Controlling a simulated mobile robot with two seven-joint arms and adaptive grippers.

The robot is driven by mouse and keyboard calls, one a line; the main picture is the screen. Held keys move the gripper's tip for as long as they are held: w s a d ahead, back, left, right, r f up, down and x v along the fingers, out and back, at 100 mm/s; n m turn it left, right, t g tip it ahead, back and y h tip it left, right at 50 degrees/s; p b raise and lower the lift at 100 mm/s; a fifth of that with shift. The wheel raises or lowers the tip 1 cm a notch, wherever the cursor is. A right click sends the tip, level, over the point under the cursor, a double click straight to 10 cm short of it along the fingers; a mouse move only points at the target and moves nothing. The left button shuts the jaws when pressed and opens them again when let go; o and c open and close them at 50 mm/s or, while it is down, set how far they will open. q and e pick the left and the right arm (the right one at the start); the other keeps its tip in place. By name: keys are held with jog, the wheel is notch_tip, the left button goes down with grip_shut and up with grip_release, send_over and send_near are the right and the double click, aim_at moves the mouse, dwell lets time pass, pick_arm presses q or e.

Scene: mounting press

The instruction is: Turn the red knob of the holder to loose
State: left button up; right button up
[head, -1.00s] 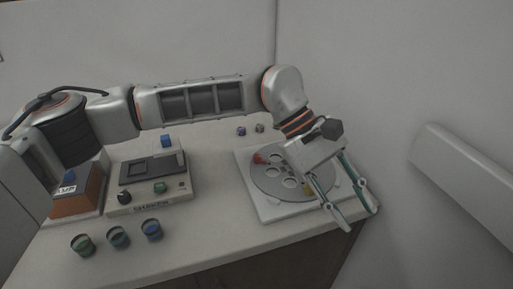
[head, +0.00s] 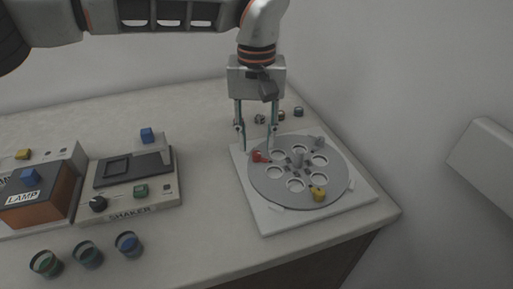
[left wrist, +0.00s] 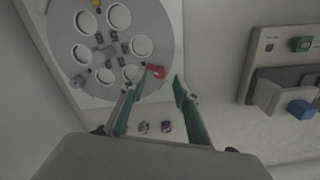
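The holder (head: 270,186) is a grey round disc with several round holes on a white square base at the right of the counter. Its red knob (head: 259,156) sits at the disc's back left edge; it also shows in the left wrist view (left wrist: 157,71). My left gripper (head: 257,146) points down at the red knob, with one finger on either side in the head view. In the left wrist view the fingers (left wrist: 154,85) are apart, with the knob just beyond the gap between their tips. I cannot tell whether they touch it. My right gripper is not in view.
The holder also has a yellow knob (head: 318,194) and a grey knob (head: 318,141). Small parts (head: 279,116) lie behind it. A shaker box (head: 130,197), a lamp box (head: 36,206) and several cups (head: 88,254) stand to the left. A wall is behind.

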aim_at(257, 153)
pick_arm(q)
jog(key=shift+f, duration=1.65)
grip_shut()
jog(key=shift+r, duration=0.1)
